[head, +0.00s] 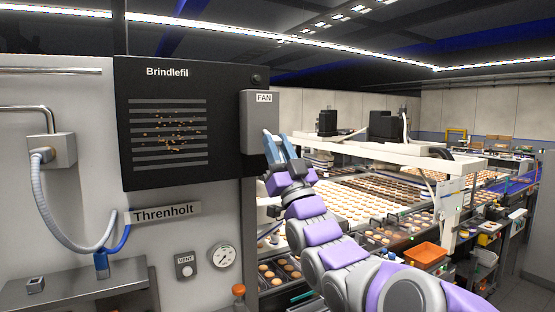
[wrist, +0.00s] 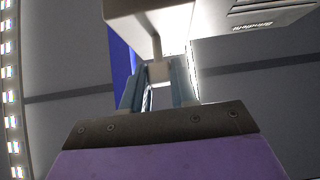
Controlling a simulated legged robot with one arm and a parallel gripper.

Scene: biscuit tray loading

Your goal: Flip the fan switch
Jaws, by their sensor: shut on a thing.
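The fan switch box (head: 259,125) is a grey box with a FAN label, mounted at the right edge of the dark Brindlefil panel (head: 225,105). It also shows at the top of the wrist view (wrist: 125,8). In the wrist view the two fingers (wrist: 158,82) are closed around the lever's end. In the head view my fingers hide the lever, so its setting is unclear there.
Left of the panel are a pipe, a hose and a metal shelf (head: 75,280). To the right, a conveyor line with biscuit trays and an orange bin (head: 426,255) stand behind my arm.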

